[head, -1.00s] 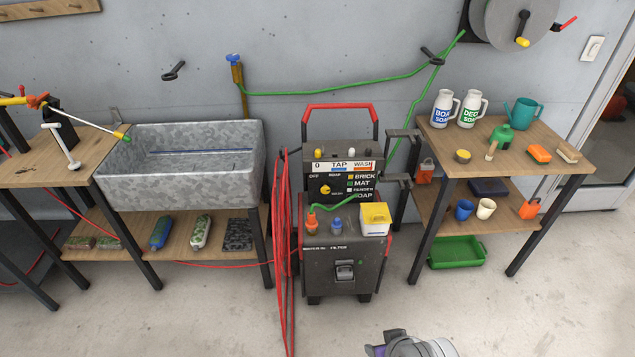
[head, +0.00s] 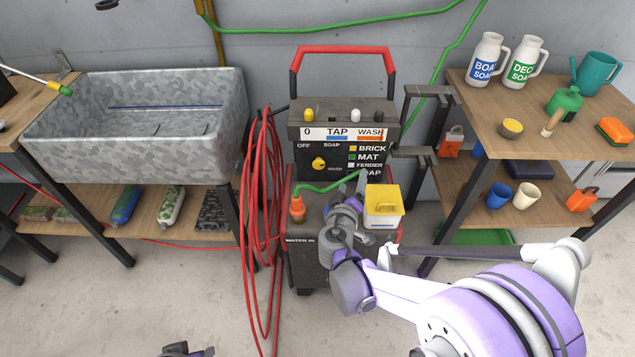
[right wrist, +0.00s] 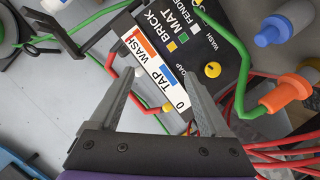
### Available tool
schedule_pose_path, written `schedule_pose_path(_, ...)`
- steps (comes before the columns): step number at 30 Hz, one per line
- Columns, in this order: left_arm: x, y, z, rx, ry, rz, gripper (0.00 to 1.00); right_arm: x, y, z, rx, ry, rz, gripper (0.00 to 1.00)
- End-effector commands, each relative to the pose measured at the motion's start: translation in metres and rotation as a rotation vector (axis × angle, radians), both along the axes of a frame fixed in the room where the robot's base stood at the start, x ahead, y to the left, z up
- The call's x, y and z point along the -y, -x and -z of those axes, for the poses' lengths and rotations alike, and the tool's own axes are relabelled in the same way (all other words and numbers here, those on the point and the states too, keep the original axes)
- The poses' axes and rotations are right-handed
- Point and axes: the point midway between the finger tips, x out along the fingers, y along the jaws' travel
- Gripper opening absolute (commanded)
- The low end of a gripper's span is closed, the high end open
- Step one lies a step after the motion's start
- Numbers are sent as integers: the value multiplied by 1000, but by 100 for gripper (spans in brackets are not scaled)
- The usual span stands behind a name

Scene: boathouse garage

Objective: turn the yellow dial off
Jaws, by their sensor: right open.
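The yellow dial (head: 319,163) sits on the dark front panel of the washer unit, among the OFF, SOAP and WASH labels. I cannot tell for sure which label it points at. In the right wrist view the dial (right wrist: 212,69) is beyond the right-hand finger, apart from it. My right gripper (head: 352,184) is open and empty in front of the panel, below and right of the dial. Its two fingers (right wrist: 163,82) show in the right wrist view with the label strip between them. Part of my left gripper (head: 188,350) shows at the bottom edge; its jaws are unclear.
A yellow-lidded box (head: 383,205) stands on the unit close to my right gripper. An orange connector (head: 297,208) with a green hose is left of it. Red hose loops (head: 262,220) hang left of the unit. Shelves with bottles stand right, a metal sink (head: 140,135) left.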

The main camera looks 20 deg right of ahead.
Motion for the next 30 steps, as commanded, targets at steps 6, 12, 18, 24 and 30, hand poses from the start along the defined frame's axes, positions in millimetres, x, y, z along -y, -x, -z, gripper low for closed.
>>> schedule_pose_path(6, 0, -6, 58, -19, 0, 0, 50, -47, -58, 89, 99, 176, -174, 80)
schedule_pose_path(12, 0, -8, 71, -23, 0, 0, 50, -67, -73, 117, 129, 242, -248, 80)
schedule_pose_path(18, 0, -8, 73, -23, 0, 0, 50, -63, -94, 118, 132, 251, -254, 80)
schedule_pose_path(24, 0, -9, 79, -25, 0, 0, 50, -52, -132, 118, 132, 251, -253, 80)
schedule_pose_path(30, 0, -10, 84, -26, 0, 0, 50, -44, -162, 118, 132, 250, -253, 80)
